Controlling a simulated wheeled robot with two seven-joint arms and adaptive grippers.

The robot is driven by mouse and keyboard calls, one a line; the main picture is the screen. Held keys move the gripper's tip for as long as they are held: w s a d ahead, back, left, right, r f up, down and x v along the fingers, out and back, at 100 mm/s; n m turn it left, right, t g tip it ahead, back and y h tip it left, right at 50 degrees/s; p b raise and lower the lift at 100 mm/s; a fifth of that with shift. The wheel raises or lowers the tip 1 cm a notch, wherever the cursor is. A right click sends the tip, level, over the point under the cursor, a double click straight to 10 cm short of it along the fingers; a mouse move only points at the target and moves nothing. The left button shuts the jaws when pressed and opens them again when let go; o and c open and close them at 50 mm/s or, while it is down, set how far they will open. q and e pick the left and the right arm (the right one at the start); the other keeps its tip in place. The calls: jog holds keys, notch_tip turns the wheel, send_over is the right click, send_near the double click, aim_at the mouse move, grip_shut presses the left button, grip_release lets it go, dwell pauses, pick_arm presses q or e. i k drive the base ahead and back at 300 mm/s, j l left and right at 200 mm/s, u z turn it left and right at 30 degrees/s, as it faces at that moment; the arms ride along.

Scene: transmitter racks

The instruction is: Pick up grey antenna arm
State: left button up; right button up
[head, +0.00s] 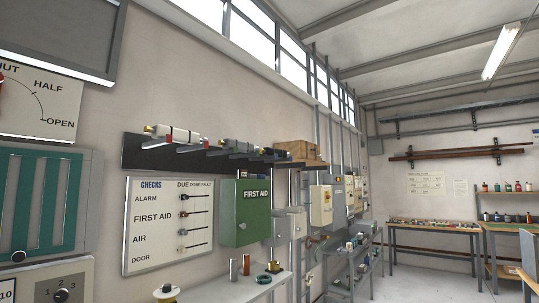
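A dark wall rack (140,152) carries several rod-shaped items lying on its pegs. The nearest item is a whitish rod (178,134) with a brass-coloured end. Beside it, farther along the rack, lies a grey rod (232,145), which may be the grey antenna arm; the view is too small to be sure. More dark rods farther along the rack are small and partly overlapped. Neither of my grippers is in view.
Below the rack are a white checks board (150,245), a green first aid cabinet (240,225) and a pale shelf (222,288) with small items. A wooden box (297,150) sits beyond the rack. Workbenches (432,226) stand at the back right. Floor (420,275) shows clear at right.

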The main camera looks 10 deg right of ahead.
aim_at(244, 147)
jog(key=i+l, duration=0.25)
jog(key=l, duration=0.15)
jog(key=i+l+u, duration=0.1)
jog(key=i+l, duration=0.15)
jog(key=l, duration=0.2)
jog(key=i+l, duration=0.25)
jog(key=l, duration=0.2)
jog(key=i+l+u, duration=0.1)
jog(key=l, duration=0.3)
jog(key=i+l+u, duration=0.1)
jog(key=i+l, duration=0.25)
jog(key=l, duration=0.15)
jog(key=i+l, duration=0.2)
jog(key=l, duration=0.25)
jog(key=i+l+u, duration=0.1)
jog(key=l, duration=0.4)
jog(key=i+l, duration=0.3)
jog(key=l, duration=0.2)
